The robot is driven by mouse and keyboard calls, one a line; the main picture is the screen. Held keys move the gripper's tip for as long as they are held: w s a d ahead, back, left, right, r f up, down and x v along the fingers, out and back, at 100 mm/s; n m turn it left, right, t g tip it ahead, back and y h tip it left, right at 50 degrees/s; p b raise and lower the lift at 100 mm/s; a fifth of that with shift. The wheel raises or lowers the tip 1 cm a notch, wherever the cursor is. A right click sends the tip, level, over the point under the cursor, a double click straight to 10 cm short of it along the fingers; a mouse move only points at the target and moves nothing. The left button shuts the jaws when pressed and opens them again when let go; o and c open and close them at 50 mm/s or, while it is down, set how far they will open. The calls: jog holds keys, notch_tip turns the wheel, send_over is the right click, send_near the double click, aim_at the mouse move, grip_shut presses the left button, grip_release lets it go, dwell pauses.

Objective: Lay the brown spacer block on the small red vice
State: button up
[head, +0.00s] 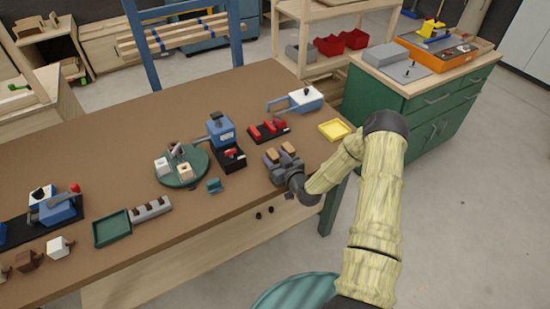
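My gripper (283,166) is low over the right part of the brown bench, near its front edge. Two small brown pieces (271,155) (288,148) show at its far end. I cannot tell whether they are held, lie under it, or which is the spacer block. The fingers are too small and dark to read as open or shut. A small red vice-like piece (232,153) sits on the dark base of a blue machine (221,130), left of my gripper. More red pieces (268,129) stand on a dark tray just beyond the gripper.
A round green turntable (182,178) with pale blocks stands left of the blue machine. A teal piece (214,186), a yellow tray (334,130), a green tray (112,228) and brown blocks (28,260) are also on the bench. Bare bench (240,200) lies left of the gripper.

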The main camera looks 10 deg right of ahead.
jog(key=shift+r, duration=0.15)
jog(key=b+v, duration=0.2)
jog(key=v, duration=1)
dwell(0.3)
jog(key=s+a+r+m+g+h, duration=0.1)
jog(key=s+a+r+g+h, duration=0.1)
jog(key=s+r+g, duration=0.4)
jog(key=s+a+r+m+g+h, duration=0.1)
jog(key=s+r+g, duration=0.5)
jog(key=s, duration=0.6)
notch_tip(320, 180, up, 2)
jog(key=shift+s+a+m+g+h, duration=0.2)
jog(key=shift+a+m+g+h, duration=0.2)
jog(key=shift+m+h, duration=0.5)
